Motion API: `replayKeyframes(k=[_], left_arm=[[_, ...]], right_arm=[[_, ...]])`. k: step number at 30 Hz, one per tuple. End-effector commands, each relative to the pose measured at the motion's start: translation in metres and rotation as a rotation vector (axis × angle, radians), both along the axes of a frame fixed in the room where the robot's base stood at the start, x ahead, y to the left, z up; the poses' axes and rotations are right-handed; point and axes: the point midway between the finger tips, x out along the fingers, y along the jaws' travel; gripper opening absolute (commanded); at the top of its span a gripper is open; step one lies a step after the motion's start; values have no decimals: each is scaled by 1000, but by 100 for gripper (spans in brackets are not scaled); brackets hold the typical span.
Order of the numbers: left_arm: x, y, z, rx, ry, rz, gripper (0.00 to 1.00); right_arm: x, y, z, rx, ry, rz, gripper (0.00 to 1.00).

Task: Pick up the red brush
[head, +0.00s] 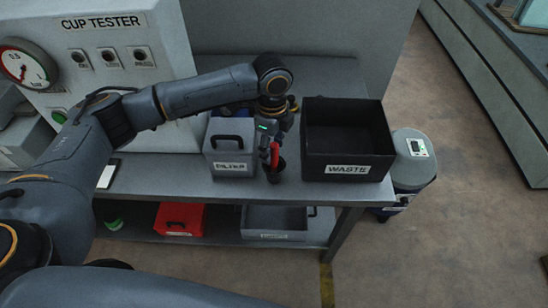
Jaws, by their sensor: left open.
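The red brush (275,155) stands about upright on the bench, between the filter box and the waste box. Its lower end sits in or on a small dark round holder (275,174); I cannot tell which. My left gripper (269,149) points down from above, right at the brush's upper part. Its fingers are open and look to be around or just beside the brush; the dark fingers blend together, so contact is unclear. My right gripper is not in view.
A grey box labelled FILTER (230,164) is close on the left. A black open bin labelled WASTE (346,150) is close on the right. The cup tester (110,60) stands behind at left. A lower shelf holds a red box (180,219) and a grey tray (274,220).

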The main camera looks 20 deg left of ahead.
Motion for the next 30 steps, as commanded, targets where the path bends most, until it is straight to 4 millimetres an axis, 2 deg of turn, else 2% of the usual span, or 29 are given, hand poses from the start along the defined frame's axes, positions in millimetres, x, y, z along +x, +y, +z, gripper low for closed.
replayKeyframes(k=[3,7,16,23,24,30], left_arm=[[-3,-6,-16,1,5,-1,50],[-2,-5,-33,0,2,0,50],[-2,-5,-40,0,1,-1,50],[-2,-5,-40,0,0,-1,3],[-2,-5,-40,0,0,-1,0],[-2,-5,-39,0,0,-1,0]], right_arm=[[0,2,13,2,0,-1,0],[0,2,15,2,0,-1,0],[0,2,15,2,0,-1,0],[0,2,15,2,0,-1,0],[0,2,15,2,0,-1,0],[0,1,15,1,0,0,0]])
